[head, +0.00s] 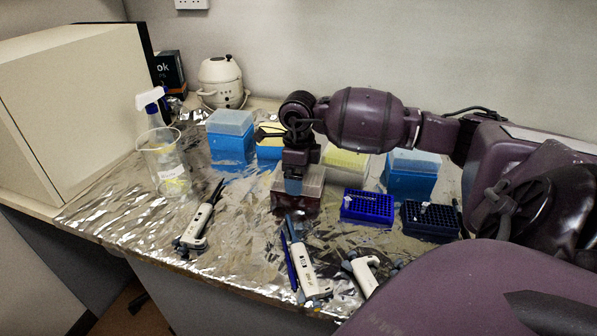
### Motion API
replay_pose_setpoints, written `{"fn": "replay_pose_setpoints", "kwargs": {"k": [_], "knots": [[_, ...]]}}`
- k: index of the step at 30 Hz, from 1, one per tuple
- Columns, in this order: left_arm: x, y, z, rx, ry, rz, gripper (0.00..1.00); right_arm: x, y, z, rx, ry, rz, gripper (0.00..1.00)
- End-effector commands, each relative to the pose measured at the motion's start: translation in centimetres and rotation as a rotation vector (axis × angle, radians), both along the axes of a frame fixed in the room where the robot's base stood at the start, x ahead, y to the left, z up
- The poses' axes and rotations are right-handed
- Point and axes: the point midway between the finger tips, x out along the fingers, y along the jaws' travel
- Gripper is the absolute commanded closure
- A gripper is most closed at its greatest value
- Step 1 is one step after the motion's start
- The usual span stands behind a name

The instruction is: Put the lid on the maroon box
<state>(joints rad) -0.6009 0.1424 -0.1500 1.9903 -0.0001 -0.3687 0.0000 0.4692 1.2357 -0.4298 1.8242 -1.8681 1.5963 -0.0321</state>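The maroon box (297,201) stands on the foil-covered bench near the middle of the head view. A clear, pale lid (314,178) shows at its top, partly hidden behind my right gripper. I cannot tell whether the lid is fully seated. My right gripper (293,187) points down at the front of the lid and overlaps it in the picture. Its fingertips are too small and dark to show whether they grip the lid. My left gripper is not in view.
Blue boxes with pale lids stand behind left (232,150) and right (409,184). Yellow boxes (345,162) are behind. Blue racks (367,207) stand to the right. Pipettes (303,268) lie in front. A clear beaker (166,165) and spray bottle (152,103) are left.

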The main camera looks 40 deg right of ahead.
Motion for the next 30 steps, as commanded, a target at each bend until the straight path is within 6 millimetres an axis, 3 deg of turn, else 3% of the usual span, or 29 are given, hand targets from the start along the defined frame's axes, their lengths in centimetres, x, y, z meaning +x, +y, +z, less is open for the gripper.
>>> {"fn": "replay_pose_setpoints", "kwargs": {"k": [6,7,9,23,27,30], "knots": [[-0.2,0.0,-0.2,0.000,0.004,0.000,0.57,0.0,0.0,0.0,0.000,0.000,0.000,0.34],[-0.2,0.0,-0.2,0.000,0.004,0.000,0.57,0.0,0.0,0.0,0.000,0.000,0.000,0.10],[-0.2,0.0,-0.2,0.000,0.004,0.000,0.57,0.0,0.0,0.0,0.000,0.000,0.000,0.00],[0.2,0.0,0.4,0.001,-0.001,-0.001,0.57,0.0,0.0,-0.1,-0.001,0.001,0.000,0.00],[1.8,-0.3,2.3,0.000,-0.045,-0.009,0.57,0.0,-0.1,2.9,-0.003,-0.004,0.001,0.00],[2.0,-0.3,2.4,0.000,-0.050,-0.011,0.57,0.1,-0.1,4.9,-0.004,-0.005,0.001,0.00]]}}
